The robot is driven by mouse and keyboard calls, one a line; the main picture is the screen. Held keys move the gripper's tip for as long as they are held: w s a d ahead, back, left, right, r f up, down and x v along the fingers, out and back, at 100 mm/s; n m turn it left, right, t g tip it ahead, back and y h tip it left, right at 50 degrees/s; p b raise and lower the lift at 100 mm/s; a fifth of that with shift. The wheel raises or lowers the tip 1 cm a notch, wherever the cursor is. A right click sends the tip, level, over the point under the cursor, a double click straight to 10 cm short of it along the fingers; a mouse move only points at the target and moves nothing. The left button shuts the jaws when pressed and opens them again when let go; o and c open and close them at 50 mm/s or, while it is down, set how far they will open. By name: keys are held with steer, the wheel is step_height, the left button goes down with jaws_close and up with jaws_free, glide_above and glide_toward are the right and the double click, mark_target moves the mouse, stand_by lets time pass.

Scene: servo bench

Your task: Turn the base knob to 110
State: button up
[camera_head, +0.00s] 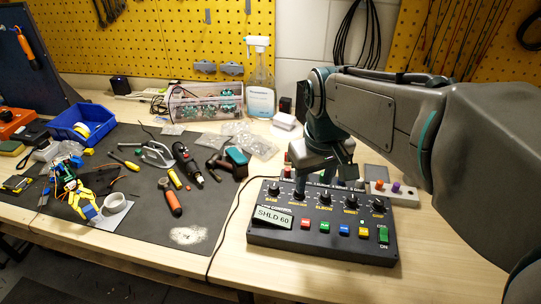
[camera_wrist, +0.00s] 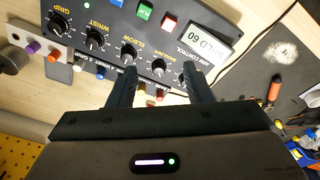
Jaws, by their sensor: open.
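The black control box (camera_head: 310,240) stands on the bench with a row of black knobs; its display (camera_head: 272,217) reads "SHLD 60". The base knob (camera_head: 273,189) is at the left end of the row in the head view. In the wrist view its place is at the right end, mostly hidden by a finger. The shoulder knob (camera_wrist: 158,68) is to its left there. My gripper (camera_wrist: 160,76) is open and empty, pointing down at the row. Its fingers appear on either side of the shoulder knob; I cannot tell whether they touch it.
Elbow (camera_wrist: 129,54), wrist and grip knobs continue the row. Coloured buttons (camera_head: 324,226) and a green switch (camera_head: 383,234) are on the box front. A second panel with coloured knobs (camera_head: 396,188) stands behind. A dark mat (camera_head: 140,222) with tools lies left.

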mark_target(274, 186)
steer(key=w+a+r+n+g, duration=0.25)
steer(key=w+a+n, duration=0.25)
steer(key=w+a, duration=0.4)
steer(key=shift+t, duration=0.45)
steer(key=f, duration=0.4)
steer(key=d+f, duration=0.1)
steer(key=f, duration=0.4)
steer(key=w+f+b, duration=0.1)
steer(key=f, duration=0.3)
steer(key=shift+d+f, duration=0.25)
steer(key=shift+f, duration=0.05)
steer(key=shift+c, duration=0.4)
steer(key=c, duration=0.9)
